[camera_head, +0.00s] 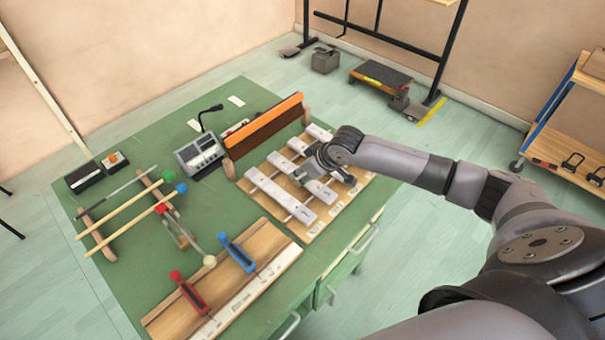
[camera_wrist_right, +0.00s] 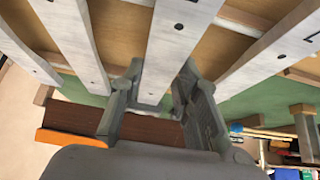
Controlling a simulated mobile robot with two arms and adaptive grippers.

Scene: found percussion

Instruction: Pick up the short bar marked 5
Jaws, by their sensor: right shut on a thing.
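Several flat grey metal bars lie across a wooden frame (camera_head: 327,216) on the green table in the head view. My right gripper (camera_head: 328,172) is over the middle of this row, coming in from the right. In the right wrist view my right gripper (camera_wrist_right: 157,98) has a finger on each side of one pale metal bar (camera_wrist_right: 178,42) and is shut on it. The held bar still lines up with its neighbours; I cannot tell whether it is raised. No number is readable on it. My left gripper is not in view.
A long orange-topped block (camera_head: 264,122) stands just behind the bars. A grey control box (camera_head: 200,153) and a rack of mallets (camera_head: 130,205) are to the left. A wooden board (camera_head: 225,285) with red and blue handled tools lies in front.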

